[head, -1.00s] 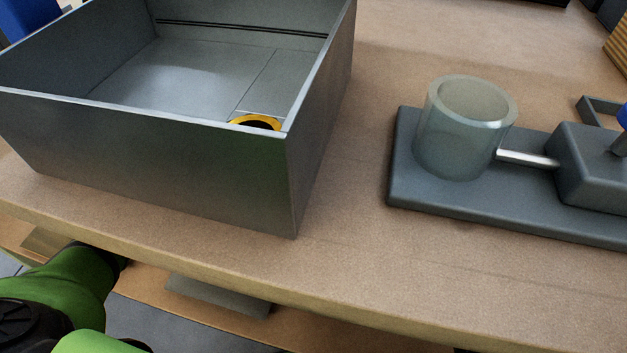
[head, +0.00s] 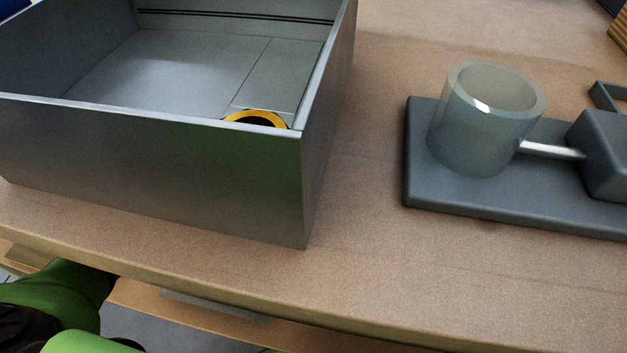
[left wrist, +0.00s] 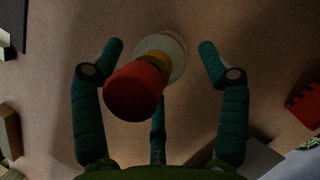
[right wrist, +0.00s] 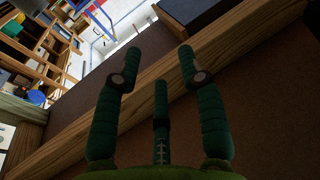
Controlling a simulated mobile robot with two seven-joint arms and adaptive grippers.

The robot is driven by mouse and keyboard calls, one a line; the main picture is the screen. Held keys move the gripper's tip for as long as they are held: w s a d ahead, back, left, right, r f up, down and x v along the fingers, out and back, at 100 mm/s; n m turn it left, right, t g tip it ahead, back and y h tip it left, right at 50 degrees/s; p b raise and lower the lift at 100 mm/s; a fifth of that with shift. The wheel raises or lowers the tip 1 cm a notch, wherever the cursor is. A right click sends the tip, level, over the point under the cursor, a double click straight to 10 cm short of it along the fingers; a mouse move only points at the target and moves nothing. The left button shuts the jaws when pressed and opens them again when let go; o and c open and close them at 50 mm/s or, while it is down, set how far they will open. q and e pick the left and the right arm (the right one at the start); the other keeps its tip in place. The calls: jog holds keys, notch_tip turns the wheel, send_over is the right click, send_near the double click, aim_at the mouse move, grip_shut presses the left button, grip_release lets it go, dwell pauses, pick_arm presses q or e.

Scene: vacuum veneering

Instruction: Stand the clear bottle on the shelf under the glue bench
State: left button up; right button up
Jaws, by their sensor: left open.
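The bottle (left wrist: 140,88) shows in the left wrist view with a red cap toward the camera, a yellow-orange collar and a pale clear body beyond. It appears to stand on a brown surface, seen from above. My left gripper (left wrist: 161,46) is open, its fingers on either side of the bottle, with gaps showing. In the head view my left arm (head: 60,300) reaches below the front edge of the glue bench (head: 370,270), and its gripper is hidden. A strip of lower shelf (head: 150,297) shows under the edge. My right gripper (right wrist: 159,51) is open and empty.
A grey open box (head: 200,180) with a yellow-black ring inside stands on the bench top. To its right is a clear cup (head: 480,130) on a dark base (head: 430,190). A red block (left wrist: 304,107) lies right in the left wrist view. A wooden beam (right wrist: 230,60) is near my right gripper.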

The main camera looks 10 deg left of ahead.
pick_arm(q)
jog(key=shift+r, duration=0.1)
